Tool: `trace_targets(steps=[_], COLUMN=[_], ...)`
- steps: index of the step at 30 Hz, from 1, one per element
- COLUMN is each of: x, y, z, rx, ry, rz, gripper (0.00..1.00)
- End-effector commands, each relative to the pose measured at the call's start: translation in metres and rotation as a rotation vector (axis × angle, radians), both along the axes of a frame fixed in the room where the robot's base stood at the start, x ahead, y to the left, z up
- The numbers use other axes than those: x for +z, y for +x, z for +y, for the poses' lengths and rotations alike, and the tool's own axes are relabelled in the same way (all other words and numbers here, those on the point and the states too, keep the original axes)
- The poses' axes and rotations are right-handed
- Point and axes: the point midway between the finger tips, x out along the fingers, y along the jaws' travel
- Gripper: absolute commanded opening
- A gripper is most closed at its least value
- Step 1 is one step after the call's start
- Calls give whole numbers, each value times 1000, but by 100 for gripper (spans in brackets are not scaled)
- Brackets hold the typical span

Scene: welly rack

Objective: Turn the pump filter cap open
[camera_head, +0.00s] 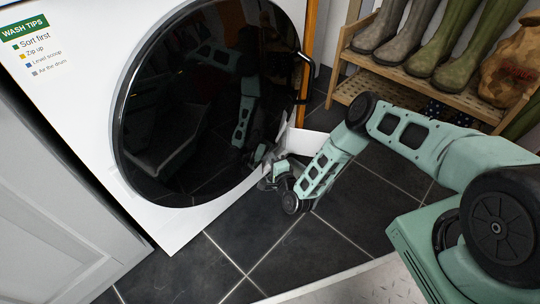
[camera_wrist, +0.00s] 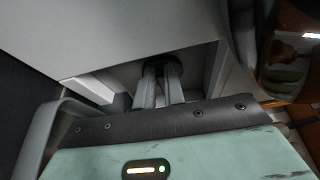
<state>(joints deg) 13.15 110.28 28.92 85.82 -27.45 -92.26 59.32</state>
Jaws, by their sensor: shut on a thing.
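The pump filter cap (camera_wrist: 174,68) is a dark round piece inside a recess low in the white washing machine front, partly hidden behind my fingers in the wrist view. My gripper (camera_wrist: 161,84) reaches into the recess with its two grey fingers on either side of the cap's middle, shut on it. In the head view my gripper (camera_head: 268,178) is at the washing machine's (camera_head: 185,222) lower right corner, and the cap is hidden there. A white panel (camera_head: 306,141), apparently the open pump flap, stands out beside the gripper. The cap's turn angle cannot be read.
The large dark round door (camera_head: 190,105) is shut above and left of my gripper. A wooden rack (camera_head: 410,75) with several boots stands at the back right. Dark floor tiles (camera_head: 265,245) in front are clear. A grey cabinet (camera_head: 45,190) stands at left.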

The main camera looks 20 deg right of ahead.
Motion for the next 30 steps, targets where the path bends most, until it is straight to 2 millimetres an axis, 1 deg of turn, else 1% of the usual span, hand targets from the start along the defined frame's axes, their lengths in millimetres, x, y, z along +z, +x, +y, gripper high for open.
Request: trace_targets(steps=[17, 18, 19, 20, 30], x=[-2, -2, -2, -2, -2], y=[0, 0, 0, 0, 0], z=[-1, -1, 0, 0, 0], rx=[-1, -1, -1, -1, 0], ry=[-28, -28, -27, -27, -26], rz=[-13, -13, -14, -14, -15], gripper=[0, 19, 28, 33, 33])
